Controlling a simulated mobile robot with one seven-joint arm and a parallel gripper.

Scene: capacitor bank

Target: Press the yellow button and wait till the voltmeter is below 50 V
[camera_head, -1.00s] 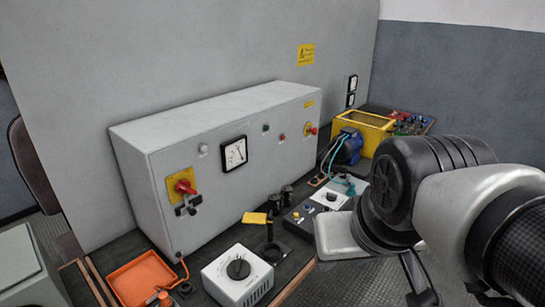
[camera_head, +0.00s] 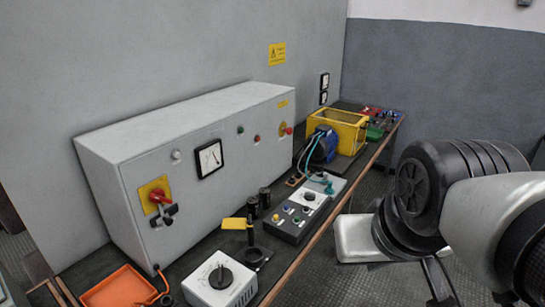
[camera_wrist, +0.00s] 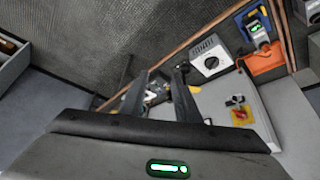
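The voltmeter (camera_head: 209,158) is a square white dial with a black frame on the front of the grey cabinet (camera_head: 105,190); its reading is too small to tell. A dark control box (camera_head: 290,229) lies on the bench in front of the cabinet and bears several small coloured buttons. One looks yellow (camera_head: 287,210), though it is tiny here. My gripper (camera_wrist: 160,85) shows two dark fingers spread apart with nothing held between them, in the wrist view. In the head view my arm is at the right, clear of the bench, and the fingertips are not clearly seen.
A red rotary switch on a yellow plate (camera_head: 155,194) is on the cabinet. A white dial box (camera_head: 220,281), an orange tray (camera_head: 120,290), a yellow upright tag (camera_head: 234,223) and a yellow-framed machine (camera_head: 346,130) stand on the bench. The floor beyond its front edge looks free.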

